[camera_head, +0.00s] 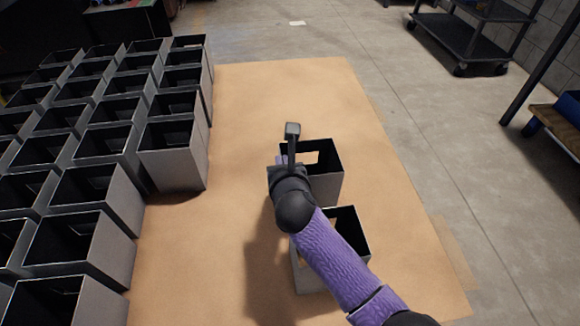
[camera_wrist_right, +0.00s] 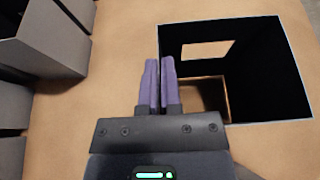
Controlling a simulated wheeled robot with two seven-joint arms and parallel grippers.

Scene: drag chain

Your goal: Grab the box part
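A grey, open-topped box part (camera_head: 329,187) with a dark inside and a cut-out in its wall stands on the tan table surface. My right gripper (camera_head: 280,160) is at its left wall, pointing down. In the right wrist view, the purple fingers of my right gripper (camera_wrist_right: 159,62) are close together in line with the left rim of the box part (camera_wrist_right: 265,60), apparently closed on that thin wall; the contact itself is hidden. A second similar box (camera_head: 357,232) stands nearer, partly covered by my right arm. My left gripper is not in view.
Rows of similar grey boxes (camera_head: 173,160) fill the left side. The tan surface (camera_head: 290,85) is clear beyond the gripper and along its right edge. A dark cart (camera_head: 455,38) stands on the floor at the back right.

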